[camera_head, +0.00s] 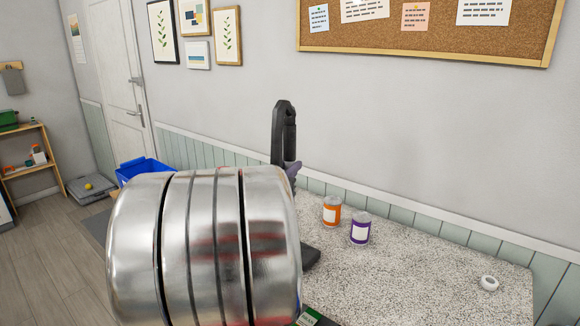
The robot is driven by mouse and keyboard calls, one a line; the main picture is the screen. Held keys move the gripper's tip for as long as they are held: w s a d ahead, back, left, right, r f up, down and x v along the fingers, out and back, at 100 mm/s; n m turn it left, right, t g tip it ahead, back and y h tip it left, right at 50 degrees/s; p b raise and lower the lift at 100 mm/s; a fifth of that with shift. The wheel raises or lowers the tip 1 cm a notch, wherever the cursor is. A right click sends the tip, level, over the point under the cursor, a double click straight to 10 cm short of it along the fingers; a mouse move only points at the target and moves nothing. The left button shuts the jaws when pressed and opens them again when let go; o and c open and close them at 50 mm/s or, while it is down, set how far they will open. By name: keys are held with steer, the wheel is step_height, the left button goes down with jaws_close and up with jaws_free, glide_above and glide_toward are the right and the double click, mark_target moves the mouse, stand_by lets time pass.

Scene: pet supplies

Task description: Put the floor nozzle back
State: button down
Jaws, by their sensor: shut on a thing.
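A black, upright, round-topped piece (285,133) rises behind my arm's shiny metal link; it looks like the floor nozzle, stood on end. Its lower part is hidden by the link. A small grey-purple ridged part at its lower right looks like the tip of my gripper (293,171), which is shut on the nozzle. The rest of my gripper is hidden behind the link. The place where the nozzle belongs cannot be made out.
A speckled counter (415,275) runs along the wall. On it stand an orange can (331,211), a purple can (360,229) and a small white ring (489,283). A dark flat piece (312,258) shows beside my link. A blue bin (143,170) is behind, left. The counter's right half is mostly clear.

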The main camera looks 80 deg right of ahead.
steer(key=c, duration=2)
jaws_free()
steer(key=shift+f, duration=0.1)
steer(key=o, duration=0.5)
steer(key=a, duration=0.4)
steer(key=w+a, duration=0.1)
steer(key=a, duration=0.3)
steer(key=w+a, duration=0.1)
steer(key=a, duration=0.2)
steer(key=shift+w+a, duration=0.1)
steer(key=shift+a, duration=0.3)
steer(key=shift+w, duration=0.1)
